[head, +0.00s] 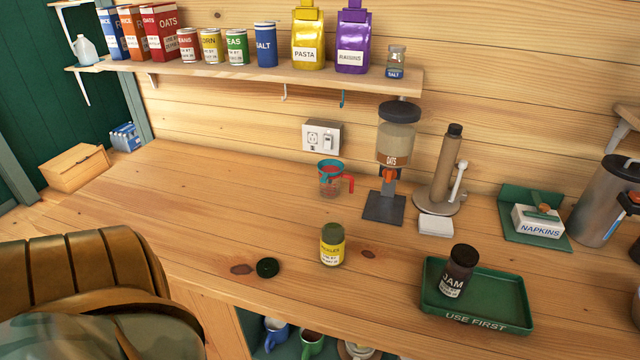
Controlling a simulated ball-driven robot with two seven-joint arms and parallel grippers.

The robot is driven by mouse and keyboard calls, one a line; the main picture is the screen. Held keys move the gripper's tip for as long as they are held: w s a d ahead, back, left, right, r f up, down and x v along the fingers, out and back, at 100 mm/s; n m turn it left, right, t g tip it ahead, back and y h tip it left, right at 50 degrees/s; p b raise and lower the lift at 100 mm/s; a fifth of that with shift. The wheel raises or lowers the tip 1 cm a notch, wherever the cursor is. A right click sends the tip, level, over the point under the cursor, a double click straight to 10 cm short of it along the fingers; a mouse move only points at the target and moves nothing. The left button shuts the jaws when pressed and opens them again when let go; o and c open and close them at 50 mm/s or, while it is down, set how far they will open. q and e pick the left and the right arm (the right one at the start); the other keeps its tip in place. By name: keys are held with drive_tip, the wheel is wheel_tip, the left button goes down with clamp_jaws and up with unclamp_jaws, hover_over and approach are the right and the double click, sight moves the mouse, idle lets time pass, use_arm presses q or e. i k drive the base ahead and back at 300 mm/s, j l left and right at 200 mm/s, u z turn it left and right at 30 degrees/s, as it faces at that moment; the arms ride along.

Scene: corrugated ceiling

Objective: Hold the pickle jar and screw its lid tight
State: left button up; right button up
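The pickle jar (332,252) stands upright near the front middle of the wooden counter. It has a yellow and white label and a dark green top; I cannot tell whether that is a rim, contents or a cover. A round dark green lid (267,267) lies on the counter to the left of the jar, apart from it. Neither of my grippers is in view.
A green tray (512,303) holding a jam jar (458,271) is right of the pickle jar. The counter's left middle is clear. A brown ribbed shape I cannot identify covers the lower left.

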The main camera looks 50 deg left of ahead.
sight(333, 231)
drive_tip(key=i+j+u, duration=0.1)
drive_tip(key=u, duration=0.3)
drive_tip(key=i+u, duration=0.1)
drive_tip(key=u, duration=0.25)
drive_tip(key=i+u, duration=0.1)
drive_tip(key=u, duration=0.3)
drive_tip(key=i+u, duration=0.1)
drive_tip(key=u, duration=0.25)
